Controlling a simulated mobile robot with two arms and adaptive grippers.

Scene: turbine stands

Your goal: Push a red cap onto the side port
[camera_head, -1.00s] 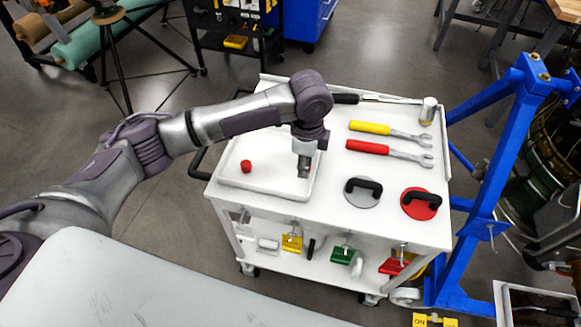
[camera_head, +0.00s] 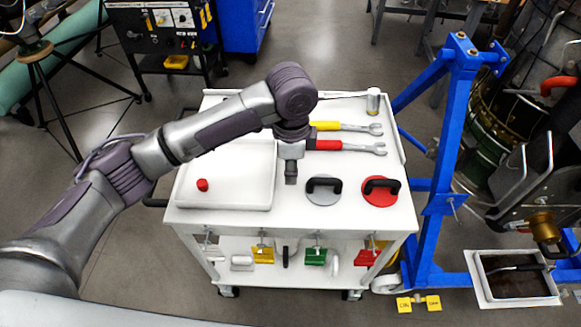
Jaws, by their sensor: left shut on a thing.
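My left gripper (camera_head: 291,181) points down above the white cart top, just right of the white tray. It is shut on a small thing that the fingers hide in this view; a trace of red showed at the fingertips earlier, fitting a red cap. Another red cap (camera_head: 202,185) lies in the left part of the tray (camera_head: 225,206). The side port cannot be clearly made out; a dark engine part with a brass fitting (camera_head: 543,226) shows at the right edge. My right gripper is not in view.
The cart (camera_head: 340,217) also carries yellow (camera_head: 340,126) and red (camera_head: 345,146) wrenches, a hammer (camera_head: 373,100), and grey (camera_head: 323,196) and red (camera_head: 381,194) suction lifters. A blue stand frame (camera_head: 432,160) rises right of the cart. A bin (camera_head: 478,281) stands at lower right.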

